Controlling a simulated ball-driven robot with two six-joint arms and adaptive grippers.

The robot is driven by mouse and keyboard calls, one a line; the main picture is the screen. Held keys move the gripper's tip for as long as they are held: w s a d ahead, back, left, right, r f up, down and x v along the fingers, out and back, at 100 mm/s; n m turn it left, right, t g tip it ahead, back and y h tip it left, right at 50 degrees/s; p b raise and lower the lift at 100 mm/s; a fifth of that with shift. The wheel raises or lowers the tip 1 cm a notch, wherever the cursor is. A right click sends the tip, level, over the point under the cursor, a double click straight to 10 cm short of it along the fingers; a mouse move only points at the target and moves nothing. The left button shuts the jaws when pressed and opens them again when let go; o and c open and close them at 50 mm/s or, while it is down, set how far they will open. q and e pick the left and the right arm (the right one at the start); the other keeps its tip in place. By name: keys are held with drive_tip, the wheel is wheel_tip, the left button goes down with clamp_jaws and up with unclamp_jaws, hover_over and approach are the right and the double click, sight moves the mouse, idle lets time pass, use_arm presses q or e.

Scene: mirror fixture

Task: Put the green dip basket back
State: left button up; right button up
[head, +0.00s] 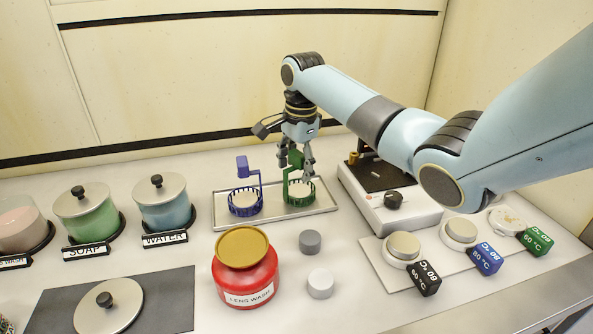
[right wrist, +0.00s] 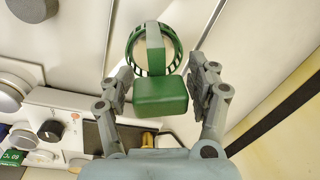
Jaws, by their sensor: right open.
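The green dip basket (head: 299,191) stands upright on the metal tray (head: 325,207) at the back, with a pale round piece inside it. Its green handle top (right wrist: 160,95) lies between the spread fingers of my right gripper (head: 296,162). In the right wrist view the gripper (right wrist: 162,84) is open, with a gap on each side of the handle block. The green basket ring (right wrist: 136,48) shows beyond it. The blue dip basket (head: 245,203) stands beside it on the left of the tray. My left gripper is not in view.
A white device with a black knob (head: 393,200) stands close right of the tray. A red lens wash jar (head: 245,276) and two grey-white cylinders (head: 310,241) are in front. Lidded soap (head: 88,220) and water (head: 166,207) jars stand left. Several labelled timers (head: 487,259) lie right.

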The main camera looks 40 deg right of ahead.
drive_tip(key=r, duration=0.7)
drive_tip(key=s+r, duration=0.1)
drive_tip(key=r, duration=0.2)
drive_tip(key=shift+r+b, duration=0.3)
drive_tip(key=shift+r, duration=0.1)
